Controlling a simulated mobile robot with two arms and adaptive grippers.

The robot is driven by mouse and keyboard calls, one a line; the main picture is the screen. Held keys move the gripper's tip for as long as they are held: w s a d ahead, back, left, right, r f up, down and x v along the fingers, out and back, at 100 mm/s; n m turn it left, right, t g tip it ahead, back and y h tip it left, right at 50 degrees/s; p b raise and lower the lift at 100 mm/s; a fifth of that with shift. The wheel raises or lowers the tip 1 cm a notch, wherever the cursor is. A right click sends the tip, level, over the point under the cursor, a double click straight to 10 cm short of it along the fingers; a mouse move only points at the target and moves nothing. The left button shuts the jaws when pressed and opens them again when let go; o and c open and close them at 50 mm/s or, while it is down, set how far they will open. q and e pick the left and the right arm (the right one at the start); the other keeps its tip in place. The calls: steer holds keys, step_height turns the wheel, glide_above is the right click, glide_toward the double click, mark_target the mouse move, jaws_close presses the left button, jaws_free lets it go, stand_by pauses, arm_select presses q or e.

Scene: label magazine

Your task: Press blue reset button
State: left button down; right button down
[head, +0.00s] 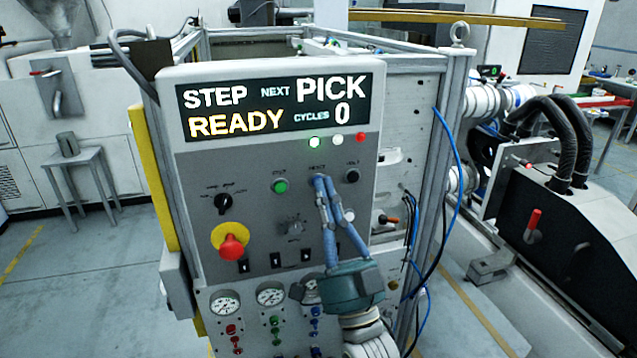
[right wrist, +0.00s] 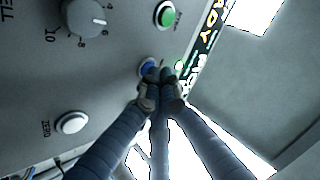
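The blue reset button (right wrist: 147,67) shows partly in the right wrist view, on the grey control panel (head: 255,165). My right gripper (head: 323,181) has its blue fingers drawn together and empty. In the head view its tips lie just under the reset label and hide the button. In the right wrist view the fingertips (right wrist: 160,76) overlap the button's lower right edge. I cannot tell whether they touch it. My left gripper is not in view.
A green button (head: 280,186), a black knob (head: 352,175), a white button (right wrist: 72,122) and a red emergency stop (head: 231,246) surround the spot. The display (head: 275,107) above reads STEP READY, NEXT PICK, CYCLES 0. Gauges (head: 270,296) and valves sit below.

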steer(key=shift+s+d+p, duration=0.25)
steer(key=shift+s+p, duration=0.05)
steer(key=shift+s, duration=0.4)
steer(key=shift+s, duration=0.1)
steer(key=s, duration=0.1)
steer(key=s+d+p, duration=0.1)
steer(key=s, duration=0.2)
steer(key=shift+s+d+p, duration=0.25)
steer(key=shift+s+p, duration=0.05)
steer(key=shift+f, duration=0.1)
stand_by(0.5)
